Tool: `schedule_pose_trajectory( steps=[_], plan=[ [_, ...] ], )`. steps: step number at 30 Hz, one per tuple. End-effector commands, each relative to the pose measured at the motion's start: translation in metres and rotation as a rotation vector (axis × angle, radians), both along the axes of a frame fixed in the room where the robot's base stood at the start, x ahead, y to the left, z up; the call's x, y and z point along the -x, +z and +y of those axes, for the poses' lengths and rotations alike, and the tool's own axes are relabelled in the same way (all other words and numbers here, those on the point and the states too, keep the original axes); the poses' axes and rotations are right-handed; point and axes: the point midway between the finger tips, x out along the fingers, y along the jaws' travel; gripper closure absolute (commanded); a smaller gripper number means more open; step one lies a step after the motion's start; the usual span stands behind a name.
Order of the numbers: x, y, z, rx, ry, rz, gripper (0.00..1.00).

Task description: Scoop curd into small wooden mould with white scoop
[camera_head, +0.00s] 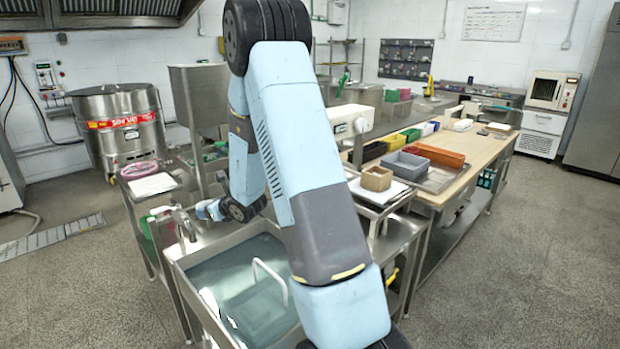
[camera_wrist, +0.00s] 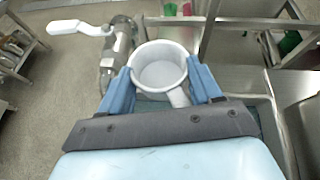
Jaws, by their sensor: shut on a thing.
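My gripper (camera_wrist: 160,80) has blue fingers on either side of the white scoop (camera_wrist: 158,68) in the wrist view and is shut on it. The scoop is a round cup, its open top facing the camera, with a short handle toward the lower right. It looks empty. In the head view my gripper (camera_head: 212,209) is low beside the metal tap, and the scoop cannot be made out there. The small wooden mould (camera_head: 377,178) sits on a white surface right of my arm. I cannot pick out any curd.
A steel basin (camera_head: 178,275) holds greenish liquid with a white bent handle in it. The tap (camera_wrist: 120,45) stands close left of the scoop. Grey (camera_head: 404,165) and orange (camera_head: 436,155) trays lie on the worktable. The floor at right is clear.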

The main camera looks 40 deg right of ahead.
Motion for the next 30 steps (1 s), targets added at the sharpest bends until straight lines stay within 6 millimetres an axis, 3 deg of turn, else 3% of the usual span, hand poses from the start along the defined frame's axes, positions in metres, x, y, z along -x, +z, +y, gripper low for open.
schedule_pose_trajectory(
  steps=[5, 11, 21, 24, 30],
  plan=[
    [-0.018, -0.007, -0.056, 0.049, -0.073, 0.091, 0.66],
    [-0.030, -0.011, -0.141, 0.122, -0.185, 0.232, 0.66],
    [-0.013, -0.001, -0.294, 0.223, -0.405, 0.464, 0.66],
    [-0.003, 0.004, -0.328, 0.243, -0.459, 0.515, 0.66],
    [0.011, 0.011, -0.365, 0.262, -0.521, 0.573, 0.66]
  ],
)
